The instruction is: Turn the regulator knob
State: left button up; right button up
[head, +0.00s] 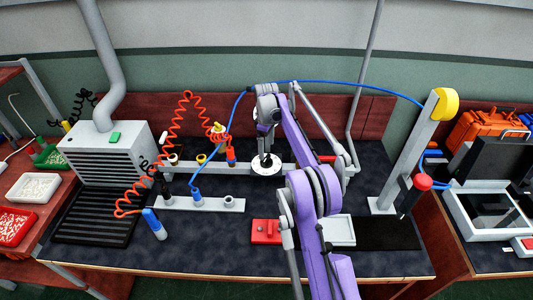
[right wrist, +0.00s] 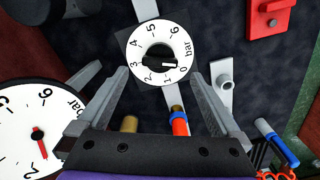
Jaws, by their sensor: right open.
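The regulator knob (right wrist: 157,62) is a black bar on a round white dial (right wrist: 153,45) with numbers and "bar", on a dark square base. Its white mark points right, near the 0 side. My right gripper (right wrist: 160,76) is open, with its two grey fingers either side of the dial's lower part in the right wrist view. I cannot tell whether they touch it. In the head view my right gripper (head: 266,158) points down over a white disc (head: 267,170), seemingly the dial; the knob itself is hidden there. My left gripper is not in view.
A white gauge (right wrist: 30,135) with a red needle stands close beside my left-hand finger in the right wrist view. An orange-and-blue hose fitting (right wrist: 179,122) is near the fingers. A red block (head: 266,231) and a grey post (head: 415,150) stand right of the coiled red hose (head: 183,125).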

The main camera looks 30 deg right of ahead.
aim_at(266, 158)
notch_tip(266, 158, up, 6)
jog(key=shift+f+p, duration=0.1)
jog(key=shift+p, duration=0.2)
dwell(0.3)
jog(key=s+a+r+m+t, duration=0.2)
jog(key=s+a+r, duration=0.2)
jog(key=s+a, duration=0.35)
jog(key=s+a+r+m+t, duration=0.1)
jog(key=s+a+r+m, duration=0.1)
jog(key=s+a+r, duration=0.5)
jog(key=s+a+f+m+t, duration=0.1)
jog(key=s+a+f, duration=0.1)
jog(key=s+f, duration=0.2)
jog(key=s+a+f+m+t, duration=0.1)
jog(key=s+f, duration=0.3)
jog(key=s, duration=0.7)
jog(key=s+a+f+m, duration=0.1)
jog(key=s+a+f, duration=0.2)
jog(key=s, duration=0.4)
jog(key=shift+s+a+f+t, duration=0.25)
jog(key=shift+f+t, duration=0.15)
jog(key=shift+f, duration=0.45)
